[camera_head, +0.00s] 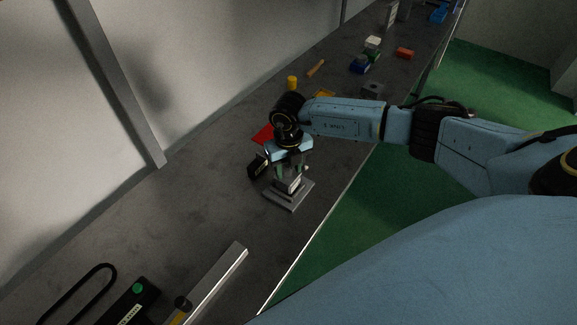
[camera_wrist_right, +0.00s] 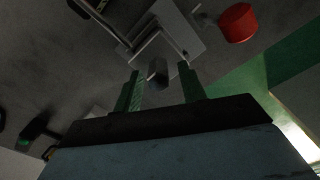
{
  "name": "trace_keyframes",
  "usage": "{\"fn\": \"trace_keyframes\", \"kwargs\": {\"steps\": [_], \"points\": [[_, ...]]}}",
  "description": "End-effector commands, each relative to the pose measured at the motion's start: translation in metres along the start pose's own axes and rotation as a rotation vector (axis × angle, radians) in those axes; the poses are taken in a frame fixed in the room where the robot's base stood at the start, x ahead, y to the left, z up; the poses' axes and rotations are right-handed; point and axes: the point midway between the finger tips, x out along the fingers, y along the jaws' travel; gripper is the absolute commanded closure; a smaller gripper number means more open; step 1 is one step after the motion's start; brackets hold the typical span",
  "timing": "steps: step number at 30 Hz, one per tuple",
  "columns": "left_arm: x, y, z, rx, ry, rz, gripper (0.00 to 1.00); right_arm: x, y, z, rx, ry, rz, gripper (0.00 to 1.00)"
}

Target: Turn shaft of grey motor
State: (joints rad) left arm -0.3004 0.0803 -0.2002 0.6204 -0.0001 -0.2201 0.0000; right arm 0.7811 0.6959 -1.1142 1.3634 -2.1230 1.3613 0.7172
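My right gripper (camera_head: 289,174) points down over a grey fixture (camera_head: 290,198) on the bench, which has a flat base plate and a lighter upright block. The fixture also shows in the right wrist view (camera_wrist_right: 165,40). There my green fingers (camera_wrist_right: 161,84) are apart, with a short grey cylindrical piece (camera_wrist_right: 158,72) showing between them. It looks like the motor or its shaft, but I cannot tell which, nor whether a finger touches it. In the head view the gripper hides the top of the fixture. My left gripper is in neither view.
A red sheet (camera_head: 262,135) and a yellow cylinder (camera_head: 292,83) lie beyond my right wrist. A red round object (camera_wrist_right: 238,22) shows near the fixture in the wrist view. A metal bar (camera_head: 217,280) and a black box with a green button (camera_head: 130,302) are at the near end.

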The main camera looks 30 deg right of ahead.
Motion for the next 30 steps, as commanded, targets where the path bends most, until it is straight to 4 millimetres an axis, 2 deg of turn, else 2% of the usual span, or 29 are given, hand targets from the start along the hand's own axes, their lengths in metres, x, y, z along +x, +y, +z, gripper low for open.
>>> {"fn": "trace_keyframes", "kwargs": {"steps": [1,9,20,30], "points": [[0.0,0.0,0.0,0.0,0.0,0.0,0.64,0.0,0.0,0.0,0.0,0.0,0.0,0.66],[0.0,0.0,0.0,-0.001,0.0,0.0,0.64,-0.001,0.0,0.0,0.0,0.0,0.001,1.0],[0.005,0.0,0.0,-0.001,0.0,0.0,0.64,0.0,0.0,0.001,-0.055,-0.002,0.001,1.0],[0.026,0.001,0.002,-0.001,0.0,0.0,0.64,0.001,-0.002,0.002,-0.299,-0.004,0.0,1.0]]}}
